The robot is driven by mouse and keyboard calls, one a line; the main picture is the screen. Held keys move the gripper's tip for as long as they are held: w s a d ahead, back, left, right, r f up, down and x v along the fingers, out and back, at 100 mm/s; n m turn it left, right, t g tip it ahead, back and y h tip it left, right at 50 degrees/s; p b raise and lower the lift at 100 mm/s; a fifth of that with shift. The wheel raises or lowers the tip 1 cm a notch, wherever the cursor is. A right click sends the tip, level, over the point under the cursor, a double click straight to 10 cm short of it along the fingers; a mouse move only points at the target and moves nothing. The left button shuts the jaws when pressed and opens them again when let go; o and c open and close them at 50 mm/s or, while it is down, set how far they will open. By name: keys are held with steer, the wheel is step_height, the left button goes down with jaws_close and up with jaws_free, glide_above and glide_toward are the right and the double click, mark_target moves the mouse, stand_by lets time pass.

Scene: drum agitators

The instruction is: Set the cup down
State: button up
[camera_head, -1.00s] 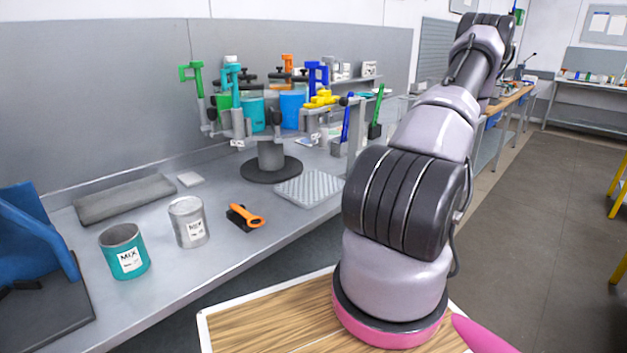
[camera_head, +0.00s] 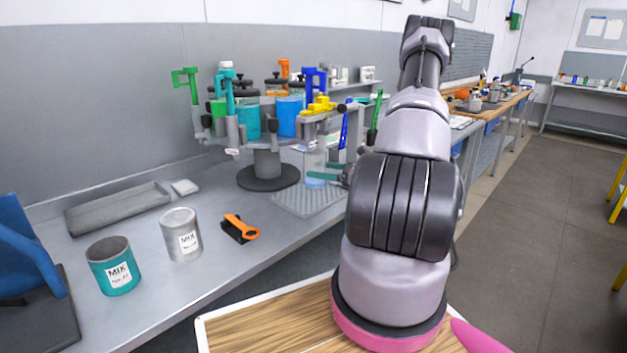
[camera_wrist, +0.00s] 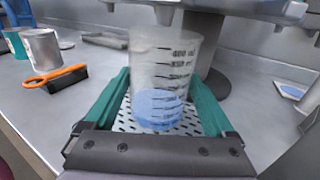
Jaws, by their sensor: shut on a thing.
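The cup is a clear graduated beaker with blue liquid in its bottom. It fills the middle of the wrist view (camera_wrist: 165,75) and shows faintly in the head view (camera_head: 314,165). My gripper (camera_wrist: 162,92) has its teal fingers on both sides of the cup, shut on it. In the head view my gripper (camera_head: 325,172) comes in from the right. The cup is upright over the grey perforated mat (camera_head: 290,203). The mat also shows beneath it in the wrist view (camera_wrist: 122,122). I cannot tell whether the cup's base touches the mat.
The round rack (camera_head: 268,180) with coloured clamps and containers stands close behind the mat, its arms overhanging near the cup. Bare bench lies between brush and mat.

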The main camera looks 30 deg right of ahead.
mark_target(313, 179)
steer(key=shift+w+a, duration=0.45)
steer(key=shift+a, duration=0.1)
steer(key=shift+w+a+f, duration=0.1)
steer(key=shift+f, duration=0.8)
steer(key=shift+w+a+f, duration=0.1)
steer(key=shift+f, duration=0.75)
steer(key=shift+f, duration=0.15)
steer(key=o, duration=1.3)
steer(key=shift+r, duration=0.2)
steer(key=v, duration=1.2)
